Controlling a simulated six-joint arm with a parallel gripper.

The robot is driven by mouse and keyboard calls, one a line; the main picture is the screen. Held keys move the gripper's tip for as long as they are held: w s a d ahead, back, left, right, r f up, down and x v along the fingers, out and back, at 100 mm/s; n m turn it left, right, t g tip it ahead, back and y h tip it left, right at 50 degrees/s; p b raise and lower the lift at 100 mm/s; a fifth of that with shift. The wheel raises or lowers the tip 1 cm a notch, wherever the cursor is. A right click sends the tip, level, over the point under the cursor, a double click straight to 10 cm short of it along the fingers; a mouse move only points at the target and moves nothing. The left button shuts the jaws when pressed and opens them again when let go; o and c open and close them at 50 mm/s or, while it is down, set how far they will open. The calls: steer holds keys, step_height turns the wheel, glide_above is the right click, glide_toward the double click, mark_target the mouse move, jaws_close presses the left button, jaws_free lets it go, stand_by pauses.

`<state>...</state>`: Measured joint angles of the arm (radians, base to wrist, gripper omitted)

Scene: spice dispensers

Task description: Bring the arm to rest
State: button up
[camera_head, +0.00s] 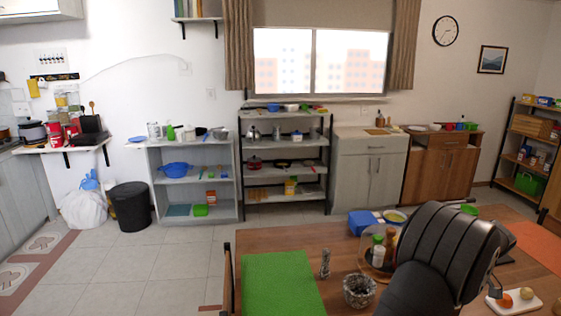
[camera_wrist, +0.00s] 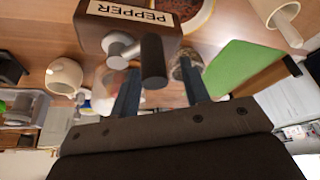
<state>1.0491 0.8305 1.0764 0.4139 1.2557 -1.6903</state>
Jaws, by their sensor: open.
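My dark arm (camera_head: 440,250) is raised over the right part of the wooden table in the head view. It hides part of the tabletop behind it. In the wrist view my gripper (camera_wrist: 160,78) is open, with two blue-grey fingers apart and nothing held between them. A brown box dispenser labelled PEPPER (camera_wrist: 105,10), with a grey knob and a dark cylinder on its face, shows just beyond the fingertips. I cannot tell whether a finger touches it.
A green mat (camera_head: 282,283) covers the table's left part. A grinder (camera_head: 325,262), a glass jar (camera_head: 359,290), capped bottles (camera_head: 378,252) and a blue box (camera_head: 364,222) stand between mat and arm. A white board (camera_head: 513,304) holds food at the right front.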

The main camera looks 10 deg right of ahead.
steer(key=m, duration=0.1)
steer(key=w+m+h, duration=0.1)
steer(key=m, duration=0.1)
steer(key=shift+w+a, duration=0.15)
steer(key=shift+w, duration=0.05)
steer(key=m, duration=0.1)
steer(key=w+m+h, duration=0.1)
steer(key=m, duration=0.1)
steer(key=shift+t, duration=0.3)
steer(key=shift+w+d+m+h, duration=0.2)
steer(key=shift+w+m+h, duration=0.15)
steer(key=shift+m, duration=0.55)
steer(key=shift+w+d+m+h, duration=0.15)
steer(key=shift+w+m+h, duration=0.25)
steer(key=shift+m, duration=0.5)
steer(key=shift+w+d+m+h, duration=0.2)
steer(key=shift+m+h, duration=0.25)
steer(key=shift+m, duration=0.45)
steer(key=shift+g, duration=0.4)
